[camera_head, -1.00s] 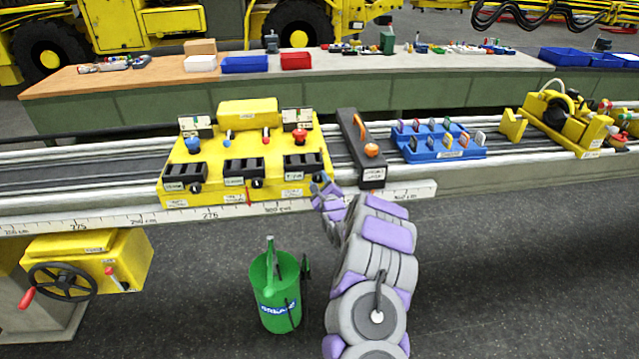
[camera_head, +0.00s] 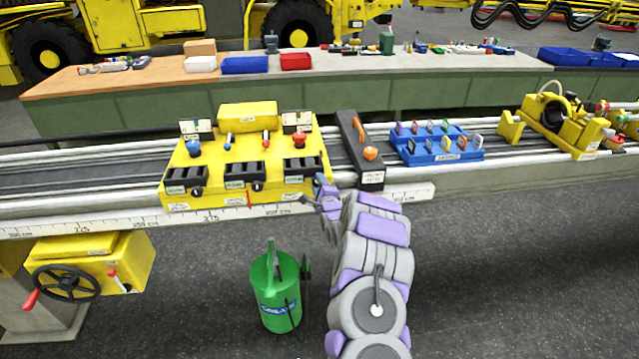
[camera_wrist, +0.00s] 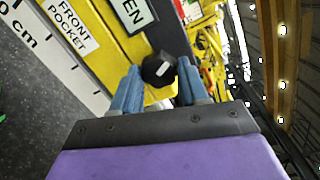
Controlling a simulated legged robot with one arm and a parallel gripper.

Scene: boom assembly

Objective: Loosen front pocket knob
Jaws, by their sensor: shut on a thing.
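The yellow fixture block (camera_head: 245,160) stands on the long rail. My gripper (camera_head: 314,190) is at its right front corner, by the rightmost black pocket (camera_head: 302,168). In the wrist view a black knob (camera_wrist: 158,69) with a small white mark sits between the two blue fingers of my gripper (camera_wrist: 158,84), which is shut on it. A "FRONT POCKET" label (camera_wrist: 72,25) is on the yellow face to the left of the knob. A label ending in "EN" (camera_wrist: 132,12) is above it. The knob is hidden by my gripper in the head view.
A dark bar with an orange handle (camera_head: 361,165) stands just right of the block. A blue tray of tags (camera_head: 440,157) is further right. A white ruler strip (camera_head: 120,223) runs along the rail's front.

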